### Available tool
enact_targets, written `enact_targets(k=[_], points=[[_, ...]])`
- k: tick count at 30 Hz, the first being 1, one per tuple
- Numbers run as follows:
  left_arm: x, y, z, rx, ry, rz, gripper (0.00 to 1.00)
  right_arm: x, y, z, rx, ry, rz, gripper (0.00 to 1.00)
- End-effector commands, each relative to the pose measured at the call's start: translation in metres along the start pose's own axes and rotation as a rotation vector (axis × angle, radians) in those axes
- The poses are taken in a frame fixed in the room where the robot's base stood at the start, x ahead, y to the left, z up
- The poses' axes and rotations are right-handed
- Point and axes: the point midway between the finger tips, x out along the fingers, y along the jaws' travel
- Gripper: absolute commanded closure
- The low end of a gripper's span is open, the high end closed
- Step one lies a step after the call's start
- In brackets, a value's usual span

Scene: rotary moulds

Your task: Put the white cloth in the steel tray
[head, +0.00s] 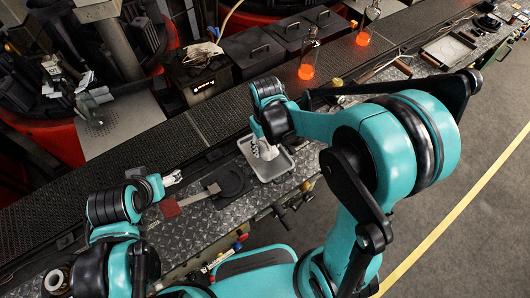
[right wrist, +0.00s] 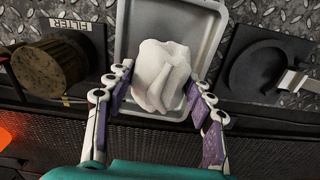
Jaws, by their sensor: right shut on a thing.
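The steel tray (head: 287,168) is a shallow grey tray on the bench, below my right gripper (head: 264,147). In the right wrist view the tray (right wrist: 135,18) lies behind the white cloth (right wrist: 163,68). The cloth is a crumpled bundle between the fingers of my right gripper (right wrist: 160,82), which is shut on it. The cloth shows over the tray's area; whether it touches the tray floor I cannot tell. In the head view the gripper and arm mostly hide it. My left gripper (head: 173,179) is low over the bench on the left, apart from the tray; its finger gap is too small to read.
A black round holder (head: 230,181) lies left of the tray, with a dark red pad (head: 170,208) further left. A brown cylinder (right wrist: 48,66) stands by a FILTER label. Glowing orange bottles (head: 306,70) stand on the conveyor behind. The right-hand floor is clear.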

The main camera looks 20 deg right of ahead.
Motion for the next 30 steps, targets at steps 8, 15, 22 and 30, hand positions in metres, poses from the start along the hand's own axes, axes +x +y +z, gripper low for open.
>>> enact_targets(k=[8, 15, 22, 30], points=[[0.007, 0.000, 0.005, 0.000, 0.000, 0.000, 0.26, 0.023, -0.002, -0.007, 0.001, 0.000, 0.000, 0.78], [0.013, 0.000, 0.009, 0.000, 0.000, 0.000, 0.26, 0.045, -0.002, -0.006, 0.001, 0.000, 0.000, 0.78], [0.014, 0.000, 0.010, 0.000, 0.000, 0.000, 0.26, 0.046, -0.002, -0.006, 0.001, 0.000, 0.000, 0.78], [0.015, 0.000, 0.011, 0.000, 0.000, 0.000, 0.26, 0.047, -0.002, -0.006, 0.001, 0.000, 0.000, 0.38]])
